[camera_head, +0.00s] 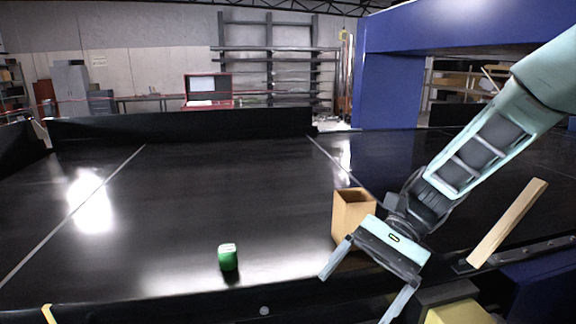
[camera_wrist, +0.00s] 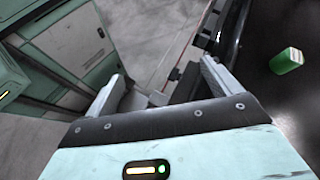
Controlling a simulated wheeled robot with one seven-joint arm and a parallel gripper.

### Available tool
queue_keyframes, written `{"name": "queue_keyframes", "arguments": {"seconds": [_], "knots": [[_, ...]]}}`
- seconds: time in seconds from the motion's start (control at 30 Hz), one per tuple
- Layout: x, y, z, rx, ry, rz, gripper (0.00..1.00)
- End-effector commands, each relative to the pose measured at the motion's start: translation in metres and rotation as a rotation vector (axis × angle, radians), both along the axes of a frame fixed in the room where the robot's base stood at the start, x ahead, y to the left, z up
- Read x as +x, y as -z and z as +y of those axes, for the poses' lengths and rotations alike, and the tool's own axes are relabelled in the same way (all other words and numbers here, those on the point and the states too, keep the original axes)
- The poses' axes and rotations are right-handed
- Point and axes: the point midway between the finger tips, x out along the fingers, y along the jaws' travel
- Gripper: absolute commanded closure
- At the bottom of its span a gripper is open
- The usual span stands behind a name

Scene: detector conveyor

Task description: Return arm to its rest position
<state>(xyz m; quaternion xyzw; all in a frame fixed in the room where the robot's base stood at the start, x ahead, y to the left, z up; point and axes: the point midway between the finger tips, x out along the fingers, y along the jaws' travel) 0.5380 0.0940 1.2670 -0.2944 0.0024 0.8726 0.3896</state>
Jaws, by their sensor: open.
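My gripper (camera_head: 362,290) is at the lower right of the head view, in front of a tan open-topped box and over the near edge of the conveyor. Its two fingers are spread apart with nothing between them. My arm reaches in from the upper right. In the wrist view my gripper (camera_wrist: 155,82) is also open and empty, with the floor and parts of my own body beyond it. A green block with a pale top (camera_head: 228,257) stands on the black conveyor, left of my gripper and apart from it. It also shows at the right of the wrist view (camera_wrist: 287,61).
The tan box (camera_head: 353,207) stands on the conveyor (camera_head: 190,200) just behind my gripper. A wooden strip (camera_head: 508,222) lies to the right. A blue frame (camera_head: 388,75) rises at the back right.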

Motion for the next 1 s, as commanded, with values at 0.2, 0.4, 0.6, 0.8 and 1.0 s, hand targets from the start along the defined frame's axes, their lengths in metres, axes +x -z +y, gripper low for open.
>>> {"name": "queue_keyframes", "arguments": {"seconds": [0.2,0.4,0.6,0.8,1.0], "knots": [[-0.091,0.071,-0.001,-0.171,-0.476,-0.446,0.10],[-0.134,0.113,-0.021,-0.231,-0.907,-0.851,0.10],[-0.147,0.127,-0.030,-0.233,-1.137,-1.067,0.10],[-0.148,0.126,-0.032,-0.231,-1.174,-1.101,0.10],[-0.148,0.126,-0.031,-0.232,-1.171,-1.098,0.47]]}}
